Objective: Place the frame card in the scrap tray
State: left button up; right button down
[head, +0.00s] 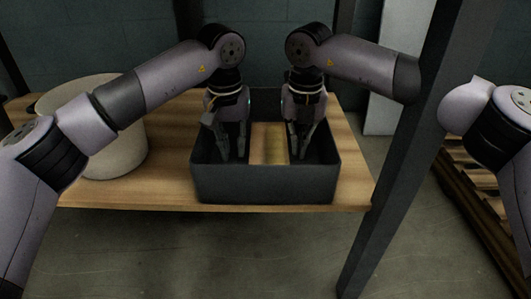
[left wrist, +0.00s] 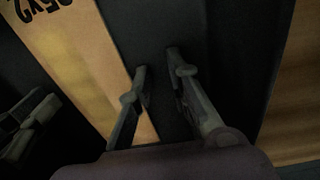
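A tan piece with black print, which looks like the frame card (head: 269,146), sits in the middle of a dark grey open tray (head: 265,185), which may be the scrap tray. It also shows in the left wrist view (left wrist: 75,50). My left gripper (head: 233,156) is down inside the tray to the left of the tan piece. Its fingers (left wrist: 156,62) are apart, one overlapping the piece's edge in the left wrist view, with nothing seen held. My right gripper (head: 298,156) is inside the tray to the right of the piece; its finger gap is unclear.
The tray stands at the front edge of a wooden table (head: 170,180). A round cream bin (head: 120,155) stands on the table at the left. A dark post (head: 400,180) rises in front at the right. A wooden pallet (head: 468,185) is on the floor at the far right.

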jog(key=c, duration=1.9)
grip_release()
